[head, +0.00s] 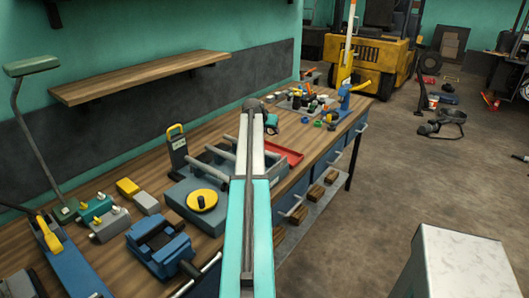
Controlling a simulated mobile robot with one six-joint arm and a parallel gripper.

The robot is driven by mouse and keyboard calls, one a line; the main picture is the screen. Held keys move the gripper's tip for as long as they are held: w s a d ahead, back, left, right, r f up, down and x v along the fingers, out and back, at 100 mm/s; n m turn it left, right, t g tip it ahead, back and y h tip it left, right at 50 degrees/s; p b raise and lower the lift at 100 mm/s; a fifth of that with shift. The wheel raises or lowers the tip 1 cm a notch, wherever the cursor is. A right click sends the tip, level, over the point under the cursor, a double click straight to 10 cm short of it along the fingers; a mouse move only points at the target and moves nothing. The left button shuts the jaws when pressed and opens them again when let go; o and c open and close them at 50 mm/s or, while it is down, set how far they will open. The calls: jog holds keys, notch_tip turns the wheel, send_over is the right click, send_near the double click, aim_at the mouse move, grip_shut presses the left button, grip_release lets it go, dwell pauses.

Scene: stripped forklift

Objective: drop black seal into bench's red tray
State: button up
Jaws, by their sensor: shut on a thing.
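The red tray (287,158) lies on the wooden bench, right of my arm; my arm covers its left part. My gripper (272,127) is small and dark at the far end of my arm, in front of the tray's far side and seemingly above the bench. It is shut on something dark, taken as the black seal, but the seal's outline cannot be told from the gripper. The fingertips are not clear.
A grey fixture with a yellow disc (201,200) stands left of my arm. A blue vise (160,247) is at the near left. Several small parts crowd the bench's far end (310,100). A wooden shelf (140,76) hangs above. Floor on the right is mostly open.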

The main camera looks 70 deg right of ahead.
jog(key=shift+f+b, duration=0.35)
jog(key=shift+f, duration=1.2)
jog(key=o, duration=1.1)
jog(key=b+v, duration=0.3)
jog(key=v, duration=1.1)
jog(key=shift+f, duration=0.1)
